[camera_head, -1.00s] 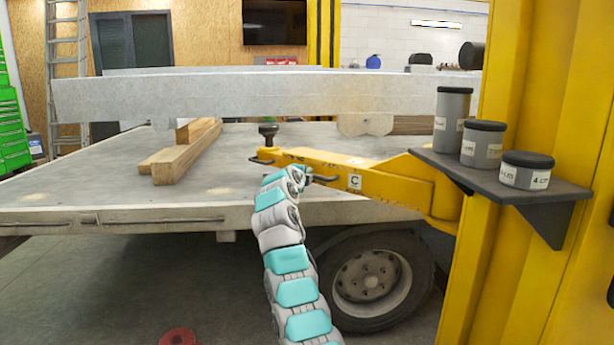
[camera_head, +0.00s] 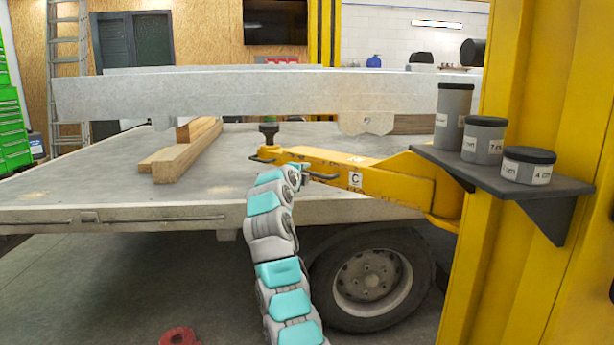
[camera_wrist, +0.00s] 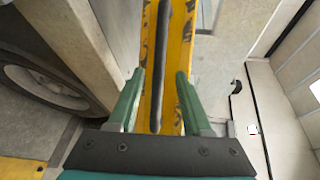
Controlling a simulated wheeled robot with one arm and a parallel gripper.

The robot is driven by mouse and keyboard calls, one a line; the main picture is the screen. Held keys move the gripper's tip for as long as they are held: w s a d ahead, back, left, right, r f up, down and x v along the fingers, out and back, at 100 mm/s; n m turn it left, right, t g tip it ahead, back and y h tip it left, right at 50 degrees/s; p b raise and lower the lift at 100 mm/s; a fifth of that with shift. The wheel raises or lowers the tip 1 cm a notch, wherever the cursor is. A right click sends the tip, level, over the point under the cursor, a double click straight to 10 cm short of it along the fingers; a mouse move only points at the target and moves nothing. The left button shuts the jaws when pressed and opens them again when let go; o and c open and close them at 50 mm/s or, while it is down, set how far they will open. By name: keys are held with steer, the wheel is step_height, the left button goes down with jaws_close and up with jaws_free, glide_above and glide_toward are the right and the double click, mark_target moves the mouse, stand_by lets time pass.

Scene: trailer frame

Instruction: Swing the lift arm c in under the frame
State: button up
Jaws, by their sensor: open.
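Lift arm c (camera_head: 380,181) is a yellow arm with a white "C" label, reaching left from the yellow post over the trailer bed. A dark pad (camera_head: 268,131) stands upright on its far end, just below the lower edge of the grey frame beam (camera_head: 250,98) in the picture; I cannot tell whether it is under it. A dark bar handle (camera_wrist: 158,90) runs along the arm. My gripper (camera_wrist: 160,77) is open, its green fingers on either side of the handle with gaps showing. In the head view my wrist hides the fingers.
The flat trailer bed (camera_head: 90,190) carries wooden blocks (camera_head: 185,155) at left. A wheel (camera_head: 370,280) is below the bed. A shelf (camera_head: 500,182) with three grey canisters juts from the yellow post (camera_head: 530,60) at right. A red object (camera_head: 180,336) lies on the floor.

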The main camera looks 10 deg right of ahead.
steer(key=shift+b+v, duration=1.7)
steer(key=shift+v, duration=0.2)
steer(key=shift+d, duration=0.1)
steer(key=s+d+f+n+g+y+p, duration=0.1)
steer(key=s+d+f+n+g, duration=0.15)
steer(key=s+n, duration=0.55)
steer(key=s+d+f+n+g+y, duration=0.1)
steer(key=s+d+f+n+g, duration=0.2)
steer(key=s, duration=0.8)
steer(key=s+d+f+n+g+y+p, duration=0.15)
steer(key=s+n+g, duration=0.35)
steer(key=s, duration=0.5)
steer(key=s+a+f+n+g+y, duration=0.1)
steer(key=s+f, duration=0.4)
steer(key=s, duration=0.9)
steer(key=s+a+f+n+g+y, duration=0.1)
steer(key=s+f+n, duration=0.3)
steer(key=s, duration=1)
steer(key=s+a+f+n+g+y, duration=0.1)
steer(key=s+a+f+n+g, duration=0.2)
steer(key=s+f, duration=0.4)
steer(key=s, duration=0.6)
steer(key=shift+s+f+y, duration=0.35)
steer(key=shift+s, duration=0.05)
